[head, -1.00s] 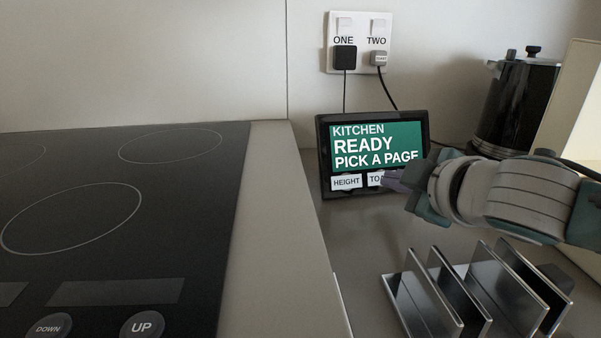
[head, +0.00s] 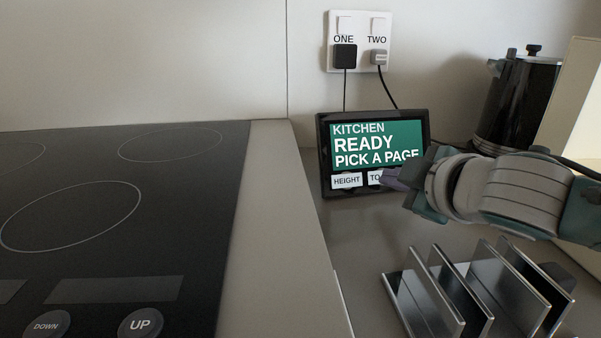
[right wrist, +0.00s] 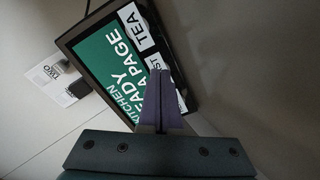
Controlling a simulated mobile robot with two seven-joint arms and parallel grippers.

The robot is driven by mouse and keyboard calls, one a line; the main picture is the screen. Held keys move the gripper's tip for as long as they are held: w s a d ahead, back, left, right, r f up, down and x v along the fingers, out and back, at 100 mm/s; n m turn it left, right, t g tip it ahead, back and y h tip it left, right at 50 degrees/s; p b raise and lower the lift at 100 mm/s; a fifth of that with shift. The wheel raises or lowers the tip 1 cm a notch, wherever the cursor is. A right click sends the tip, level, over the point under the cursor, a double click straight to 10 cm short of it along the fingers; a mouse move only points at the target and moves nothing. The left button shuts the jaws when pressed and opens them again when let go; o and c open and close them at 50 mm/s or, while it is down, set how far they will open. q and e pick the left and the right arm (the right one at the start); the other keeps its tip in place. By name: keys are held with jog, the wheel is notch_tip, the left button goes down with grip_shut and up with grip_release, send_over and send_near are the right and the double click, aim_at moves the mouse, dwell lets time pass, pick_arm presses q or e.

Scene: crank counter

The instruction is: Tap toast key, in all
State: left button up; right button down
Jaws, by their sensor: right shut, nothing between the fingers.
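The kitchen touch panel (head: 378,143) stands on the counter with a green page reading "KITCHEN READY PICK A PAGE". White keys run along its bottom: HEIGHT (head: 346,181) and one reading "TO" (head: 374,179), the rest of it covered by my right gripper (head: 388,179). In the right wrist view the panel (right wrist: 116,62) appears turned, with a TEA key (right wrist: 134,17) and a partly hidden key ending in "ST" (right wrist: 153,68). My right gripper (right wrist: 163,76) is shut and empty, its tips at or just in front of that key; contact cannot be told. My left gripper is out of view.
A metal rack (head: 428,300) with upright plates stands below my right arm. A dark kettle (head: 517,105) is behind it at the right. A wall socket plate (head: 360,20) holds two plugs with cables. The black hob (head: 110,220) fills the left.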

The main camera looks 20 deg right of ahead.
jog(key=shift+w+f, duration=0.2)
jog(key=shift+w, duration=0.15)
jog(key=p+v, duration=0.3)
jog(key=v, duration=0.1)
jog(key=shift+r, duration=0.15)
jog(key=shift+s+a+r+p, duration=0.1)
jog(key=shift+s+p, duration=0.2)
jog(key=shift+s, duration=0.2)
